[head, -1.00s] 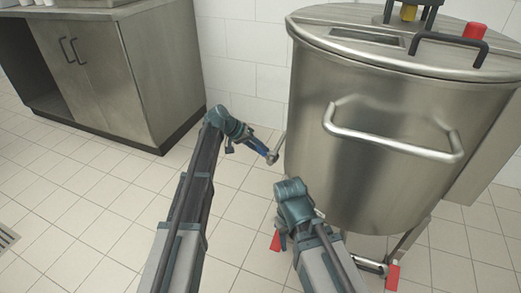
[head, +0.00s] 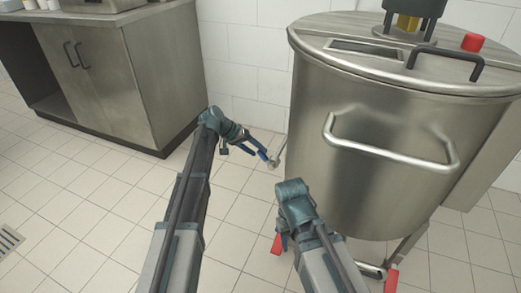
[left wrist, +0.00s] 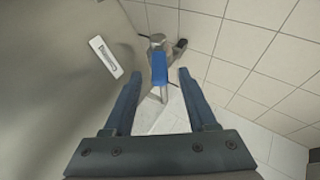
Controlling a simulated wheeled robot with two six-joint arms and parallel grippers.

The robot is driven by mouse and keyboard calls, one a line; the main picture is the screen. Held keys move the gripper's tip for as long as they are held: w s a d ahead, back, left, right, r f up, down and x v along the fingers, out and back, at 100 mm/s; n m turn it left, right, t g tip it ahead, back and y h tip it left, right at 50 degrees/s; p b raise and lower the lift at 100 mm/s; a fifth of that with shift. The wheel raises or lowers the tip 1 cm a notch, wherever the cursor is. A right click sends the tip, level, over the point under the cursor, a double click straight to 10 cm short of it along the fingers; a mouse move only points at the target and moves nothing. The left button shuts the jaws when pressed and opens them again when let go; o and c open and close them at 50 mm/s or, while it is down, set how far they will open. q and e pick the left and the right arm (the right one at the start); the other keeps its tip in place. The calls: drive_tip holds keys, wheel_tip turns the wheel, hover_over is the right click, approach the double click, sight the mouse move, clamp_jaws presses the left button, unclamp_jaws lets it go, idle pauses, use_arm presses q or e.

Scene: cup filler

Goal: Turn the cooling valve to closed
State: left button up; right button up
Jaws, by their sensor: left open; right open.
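The cooling valve has a blue handle (left wrist: 160,68) on a metal pipe fitting low on the tank's side; I take this blue one to be the cooling valve. In the head view the fitting (head: 273,163) shows at the tank's left edge. My left gripper (head: 257,151) is open beside it. In the left wrist view the left gripper's fingers (left wrist: 158,88) stand apart, with the handle ahead of and between their tips, apparently not gripped. My right gripper (head: 284,240) is low in front of the tank, mostly hidden by its own wrist.
The large steel tank (head: 375,190) has a bar handle (head: 390,152) in front and a red knob (head: 473,42) on its lid. A white label (left wrist: 105,57) is on the tank. A steel cabinet (head: 130,80) stands left; tiled floor is clear between.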

use_arm(q)
drive_tip(key=p+v, duration=0.6)
drive_tip(key=v, duration=0.4)
drive_tip(key=shift+r+p, duration=0.15)
drive_tip(key=shift+p, duration=0.15)
drive_tip(key=shift+a, duration=0.15)
